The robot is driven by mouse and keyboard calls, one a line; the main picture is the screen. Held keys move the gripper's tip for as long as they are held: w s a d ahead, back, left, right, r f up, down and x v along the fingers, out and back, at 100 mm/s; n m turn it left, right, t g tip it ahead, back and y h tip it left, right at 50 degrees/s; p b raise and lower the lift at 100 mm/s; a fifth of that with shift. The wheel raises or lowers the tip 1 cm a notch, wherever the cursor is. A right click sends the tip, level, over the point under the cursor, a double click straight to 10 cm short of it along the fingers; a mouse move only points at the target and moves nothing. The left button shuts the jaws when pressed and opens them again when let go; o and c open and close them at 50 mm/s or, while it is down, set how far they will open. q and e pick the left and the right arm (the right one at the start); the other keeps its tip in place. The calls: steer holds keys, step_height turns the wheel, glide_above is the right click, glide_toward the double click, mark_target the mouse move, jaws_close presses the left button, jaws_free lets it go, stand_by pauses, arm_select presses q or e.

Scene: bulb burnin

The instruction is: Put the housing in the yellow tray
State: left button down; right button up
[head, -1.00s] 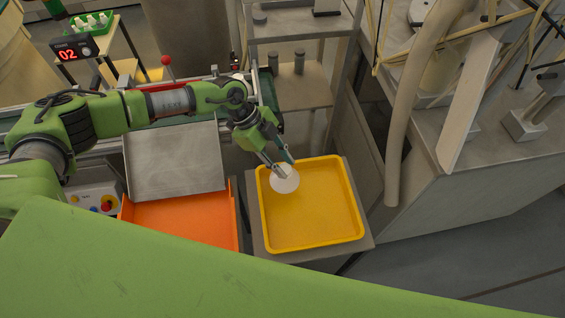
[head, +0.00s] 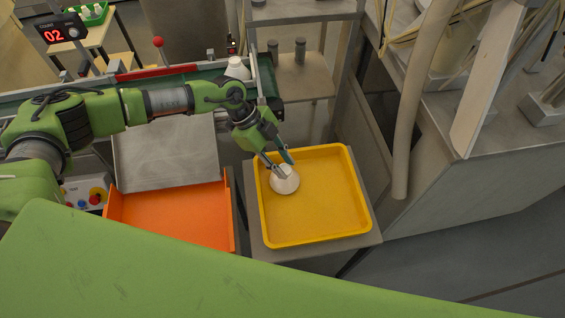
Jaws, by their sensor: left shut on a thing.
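The yellow tray (head: 318,238) stands on a grey stand right of the orange bin. My left gripper (head: 282,168) is over the tray's upper left part, shut on a white housing (head: 287,187). The housing is inside the tray's outline, close to its left wall; I cannot tell whether it touches the floor. A second white housing (head: 236,70) stands on the conveyor behind my left arm, partly hidden by it. My right gripper is not in view.
An orange bin (head: 170,220) with a grey metal chute (head: 165,155) behind it lies left of the tray. The green conveyor (head: 265,80) runs behind. A thick beige pipe (head: 408,120) and a grey machine stand to the right. Most of the tray floor is clear.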

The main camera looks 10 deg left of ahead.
arm_select(q)
steer(key=shift+f, duration=0.45)
stand_by(0.4)
steer(key=c, duration=1.6)
jaws_free()
